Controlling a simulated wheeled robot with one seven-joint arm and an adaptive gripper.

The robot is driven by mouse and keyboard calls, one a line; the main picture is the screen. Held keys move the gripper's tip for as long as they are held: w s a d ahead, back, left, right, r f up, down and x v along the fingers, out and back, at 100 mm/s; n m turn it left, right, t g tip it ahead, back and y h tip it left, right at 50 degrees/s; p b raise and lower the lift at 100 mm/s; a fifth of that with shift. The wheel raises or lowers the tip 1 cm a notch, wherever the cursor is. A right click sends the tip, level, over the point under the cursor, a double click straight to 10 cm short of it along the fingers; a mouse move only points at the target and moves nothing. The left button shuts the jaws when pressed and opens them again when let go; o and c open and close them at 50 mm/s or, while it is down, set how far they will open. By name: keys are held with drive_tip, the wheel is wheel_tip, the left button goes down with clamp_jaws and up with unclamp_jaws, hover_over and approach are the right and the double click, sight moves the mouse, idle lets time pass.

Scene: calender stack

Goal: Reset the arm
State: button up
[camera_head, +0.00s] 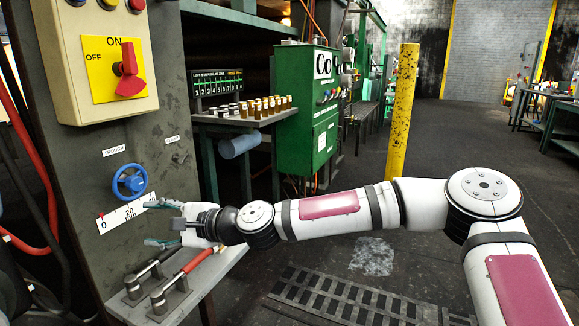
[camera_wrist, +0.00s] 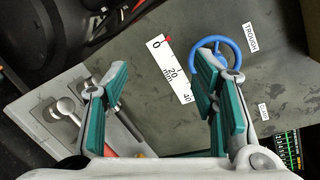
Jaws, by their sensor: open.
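My gripper (camera_head: 160,222) is at the left in the head view, in front of the grey machine panel, just below and right of a small blue handwheel (camera_head: 129,182). In the wrist view my gripper (camera_wrist: 162,98) shows two teal-padded fingers spread apart with nothing between them. The right finger overlaps part of the blue handwheel (camera_wrist: 222,40) in that view; I cannot tell whether they touch. My arm reaches in from the right, stretched toward the panel.
A white scale plate (camera_wrist: 170,72) lies beside the handwheel. A yellow post (camera_head: 402,110) stands behind my arm. Open floor (camera_head: 440,170) lies beyond.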

drive_tip(key=s+d+f+n+g+h, duration=0.3)
drive_tip(key=s+d+f+n+h, duration=0.35)
drive_tip(key=s+f, duration=0.2)
drive_tip(key=s+d+f+n+h, duration=0.25)
drive_tip(key=d+h, duration=0.35)
drive_tip(key=d, duration=1)
drive_tip(key=s+d+r+h, duration=0.2)
drive_tip(key=s+d+r, duration=0.25)
drive_tip(key=d, duration=0.45)
drive_tip(key=s+d+r+h, duration=0.2)
drive_tip(key=s+d+r, duration=0.3)
drive_tip(key=d, duration=0.5)
drive_tip(key=s+d+r+y, duration=0.1)
drive_tip(key=s+d, duration=0.3)
drive_tip(key=s, duration=0.4)
drive_tip(key=s+d+r, duration=0.2)
drive_tip(key=s+d, duration=0.1)
drive_tip(key=s, duration=0.6)
wheel_tip(320, 180, up, 30)
drive_tip(key=t+p, duration=0.3)
drive_tip(key=p, duration=2.5)
drive_tip(key=shift+w+d+t+p, duration=0.2)
drive_tip(key=shift+d+t+p, duration=0.1)
